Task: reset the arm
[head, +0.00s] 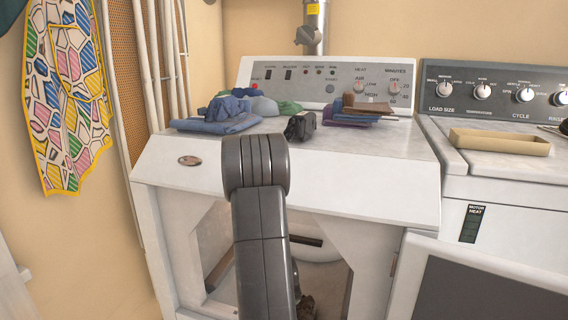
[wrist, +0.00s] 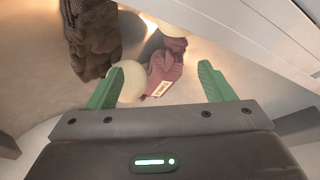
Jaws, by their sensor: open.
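My gripper (wrist: 157,82) shows in the wrist view with its two green fingers spread wide and nothing between them. Beyond the fingertips lie a cream ball (wrist: 128,80), a mauve cloth (wrist: 163,72) with a pale tag, and a dark brown knitted item (wrist: 92,42). The ball lies close to the left finger; I cannot tell whether they touch. In the head view my grey arm rises in front of the white dryer (head: 390,190), with its bend near the top edge. My gripper cannot be made out there.
The dryer's front opening (head: 330,275) is behind my arm. An open door (head: 480,290) stands at lower right. Folded clothes (head: 222,115), a dark small object (head: 300,126) and a folded stack (head: 350,112) lie on top. A beige tray (head: 500,142) sits on the right machine.

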